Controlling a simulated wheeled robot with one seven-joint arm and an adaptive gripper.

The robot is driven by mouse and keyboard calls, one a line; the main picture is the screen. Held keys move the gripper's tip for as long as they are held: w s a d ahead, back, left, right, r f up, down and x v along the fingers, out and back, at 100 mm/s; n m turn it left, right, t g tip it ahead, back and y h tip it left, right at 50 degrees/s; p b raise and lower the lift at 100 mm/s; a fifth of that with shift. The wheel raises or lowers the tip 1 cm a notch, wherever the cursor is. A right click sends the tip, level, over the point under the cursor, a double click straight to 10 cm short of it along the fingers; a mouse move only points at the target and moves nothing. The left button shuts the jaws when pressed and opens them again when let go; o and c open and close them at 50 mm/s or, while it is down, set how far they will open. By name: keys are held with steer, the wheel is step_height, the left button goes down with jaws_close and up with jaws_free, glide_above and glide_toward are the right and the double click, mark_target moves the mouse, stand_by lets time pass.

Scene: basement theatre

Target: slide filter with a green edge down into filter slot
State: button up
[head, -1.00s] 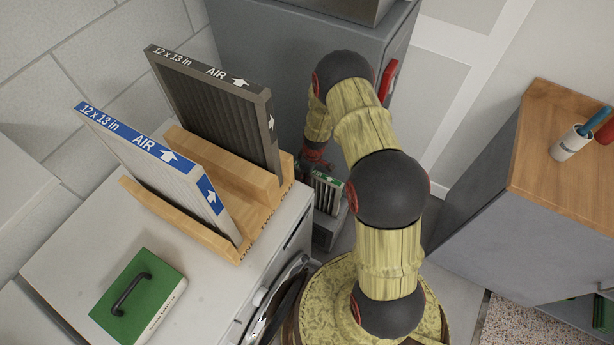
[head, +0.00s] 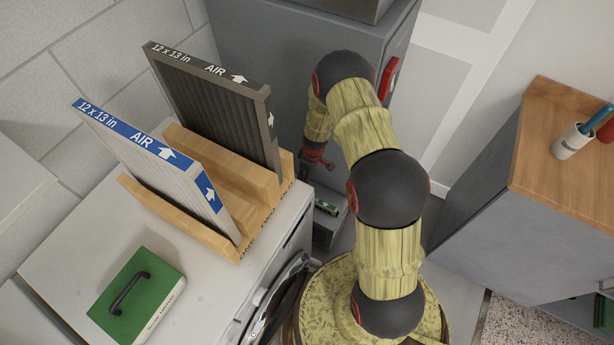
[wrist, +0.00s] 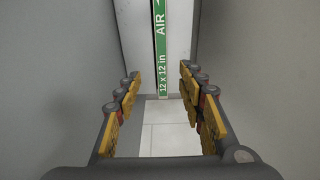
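The green-edged filter (head: 326,207) sits low in the grey slot housing (head: 328,232) between the white cabinet and the grey unit. Only its green top edge shows in the head view. In the wrist view its green edge (wrist: 162,50), marked "12 x 12 in AIR", lies ahead of the fingers, within a pale frame. My gripper (wrist: 160,84) is open, with a clear gap between its fingers and nothing held. How deep the filter is seated is hard to tell.
A blue-edged filter (head: 150,170) and a dark-edged filter (head: 215,105) stand in a wooden rack (head: 262,188) on the white cabinet (head: 65,240). A green box with a black handle (head: 137,295) lies in front. Grey walls stand close on both sides of my gripper.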

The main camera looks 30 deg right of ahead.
step_height(320, 180, up, 12)
steer(key=s, duration=0.1)
steer(key=shift+d, duration=0.4)
steer(key=shift+s+f, duration=0.15)
steer(key=shift+s, duration=0.05)
stand_by(0.5)
